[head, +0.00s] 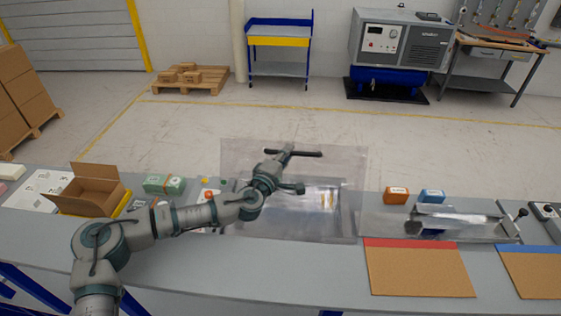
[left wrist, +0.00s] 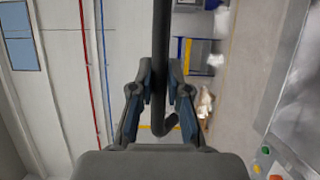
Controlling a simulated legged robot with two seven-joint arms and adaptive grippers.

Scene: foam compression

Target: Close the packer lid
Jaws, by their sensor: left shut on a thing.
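The packer lid (head: 343,165) is a clear panel that stands raised over the packer in the middle of the bench. A dark bar handle (head: 310,154) runs along its upper part. My left gripper (head: 287,152) is shut on this handle. The left wrist view shows the dark handle (left wrist: 161,40) passing between the two fingers of my left gripper (left wrist: 160,90). The shiny metal body of the packer (head: 308,197) shows through the lid and is partly hidden by my left arm. My right gripper is in neither view.
An open cardboard box (head: 95,190) and a green bundle (head: 165,184) lie left of the packer. Orange (head: 396,195) and blue (head: 431,196) small boxes stand on the right, behind a metal fixture (head: 440,225). Brown boards (head: 418,272) lie at the front right.

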